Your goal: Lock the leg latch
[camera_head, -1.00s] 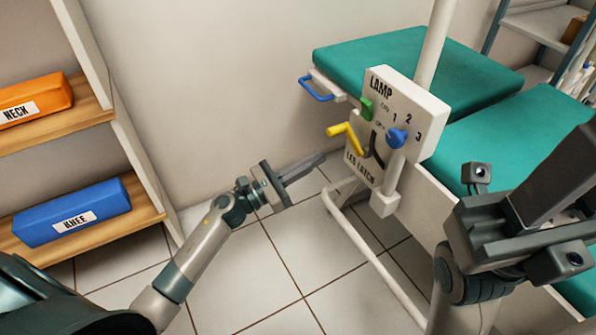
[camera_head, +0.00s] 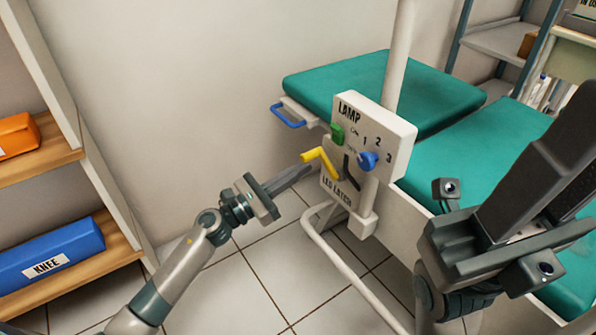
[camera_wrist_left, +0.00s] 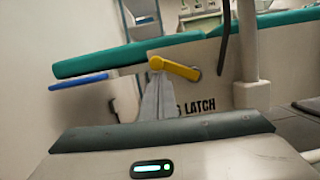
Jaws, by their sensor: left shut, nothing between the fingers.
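The leg latch is a yellow crank-shaped lever (camera_head: 318,158) on the cream panel (camera_head: 387,131) marked LAMP and LEG LATCH. Its grip sticks out to the left, beside a dark curved slot. My left gripper (camera_head: 304,170) is shut and empty, with its fingertips just below and left of the lever's grip. In the left wrist view the lever (camera_wrist_left: 178,67) lies nearly level, and the closed fingers (camera_wrist_left: 155,78) end just under its left end. I cannot tell whether they touch. My right gripper (camera_head: 500,240) is at the right; its jaw state is unclear.
A blue knob (camera_head: 368,160), a green switch (camera_head: 337,133) and a blue handle (camera_head: 288,116) are close to the lever. The green-padded chair (camera_head: 385,85) stands behind. A shelf with a blue KNEE box (camera_head: 50,255) is at left.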

